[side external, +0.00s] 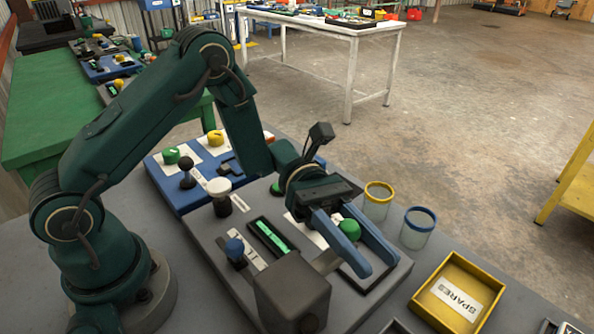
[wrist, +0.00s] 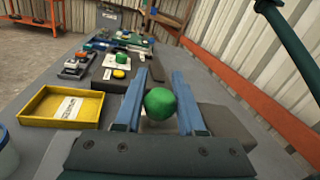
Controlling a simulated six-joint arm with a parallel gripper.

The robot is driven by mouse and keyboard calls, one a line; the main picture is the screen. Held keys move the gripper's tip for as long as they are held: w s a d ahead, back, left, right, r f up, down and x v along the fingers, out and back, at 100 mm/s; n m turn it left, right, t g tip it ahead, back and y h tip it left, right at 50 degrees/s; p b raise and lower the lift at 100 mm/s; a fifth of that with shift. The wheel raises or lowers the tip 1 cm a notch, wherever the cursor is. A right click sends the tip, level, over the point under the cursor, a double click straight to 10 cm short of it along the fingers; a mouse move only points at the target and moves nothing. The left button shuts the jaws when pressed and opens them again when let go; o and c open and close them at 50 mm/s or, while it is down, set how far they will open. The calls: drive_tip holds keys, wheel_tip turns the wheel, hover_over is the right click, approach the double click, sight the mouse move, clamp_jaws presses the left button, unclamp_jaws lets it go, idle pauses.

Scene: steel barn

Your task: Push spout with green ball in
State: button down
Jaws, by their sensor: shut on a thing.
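The green ball (side external: 350,229) is the knob on the right part of the grey panel (side external: 205,236). In the wrist view the ball (wrist: 160,103) sits between my two blue fingers. My gripper (side external: 377,262) is shut on the ball, with its fingertips reaching past it on both sides. The spout is mostly hidden under my fingers; a small metal piece (side external: 326,262) shows beside them, but I cannot tell whether it is the spout.
Yellow-rimmed (side external: 378,197) and blue-rimmed (side external: 419,227) jars stand close by the fingers. A yellow SPARES tray (side external: 425,306) lies at the lower right.

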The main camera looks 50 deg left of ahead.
drive_tip(key=shift+s, duration=0.1)
idle(0.5)
drive_tip(key=shift+s, duration=1.7)
drive_tip(key=c, duration=0.5)
unclamp_jaws()
drive_tip(key=shift+w+a, duration=0.2)
drive_tip(key=shift+a, duration=0.65)
drive_tip(key=shift+w+a, duration=0.15)
drive_tip(key=shift+a, duration=0.7)
drive_tip(key=shift+w+a, duration=0.2)
drive_tip(key=shift+a, duration=0.65)
